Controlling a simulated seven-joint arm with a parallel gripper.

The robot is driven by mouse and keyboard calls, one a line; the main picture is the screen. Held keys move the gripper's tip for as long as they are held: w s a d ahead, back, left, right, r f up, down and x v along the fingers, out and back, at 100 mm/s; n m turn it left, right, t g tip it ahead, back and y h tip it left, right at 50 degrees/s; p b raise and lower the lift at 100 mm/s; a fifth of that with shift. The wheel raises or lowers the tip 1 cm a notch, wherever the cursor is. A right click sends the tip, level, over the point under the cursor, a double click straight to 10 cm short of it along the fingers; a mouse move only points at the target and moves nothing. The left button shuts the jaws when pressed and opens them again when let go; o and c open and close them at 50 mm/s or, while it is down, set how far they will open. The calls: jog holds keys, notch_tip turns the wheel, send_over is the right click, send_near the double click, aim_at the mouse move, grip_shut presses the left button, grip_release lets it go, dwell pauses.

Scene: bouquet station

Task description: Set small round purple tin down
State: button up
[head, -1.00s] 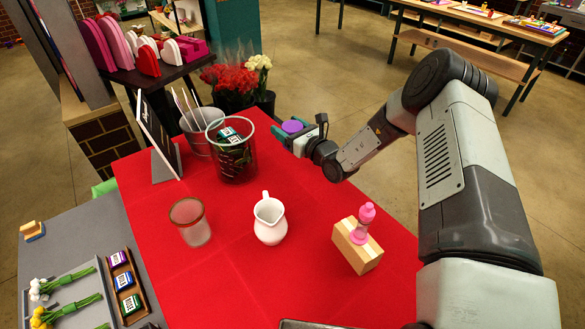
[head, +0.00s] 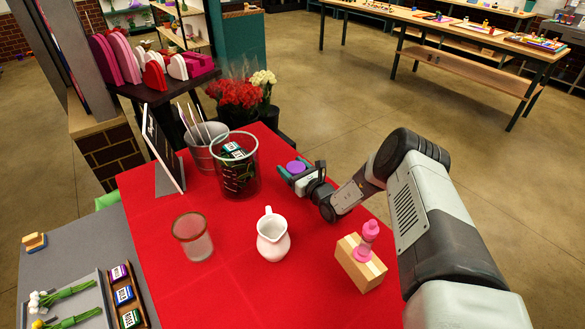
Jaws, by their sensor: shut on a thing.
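The small round purple tin (head: 296,167) is between the fingers of my gripper (head: 293,170), over the right edge of the red-covered table (head: 215,280). Its purple top faces up and looks level. My gripper is shut on it, reaching in from the right. The fingers hide the tin's lower part, and I cannot tell whether it touches the cloth.
A glass beaker (head: 234,180) with packets inside stands just left of my gripper. Red cloth between pitcher and beaker is clear.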

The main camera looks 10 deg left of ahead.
jog(key=o, duration=1.1)
jog(key=shift+f, duration=0.1)
jog(key=shift+r, duration=0.2)
jog(key=v, duration=0.4)
jog(key=shift+d+f, duration=0.1)
jog(key=shift+d, duration=0.05)
notch_tip(320, 180, up, 7)
jog(key=shift+s+d, duration=0.2)
jog(key=shift+s, duration=0.2)
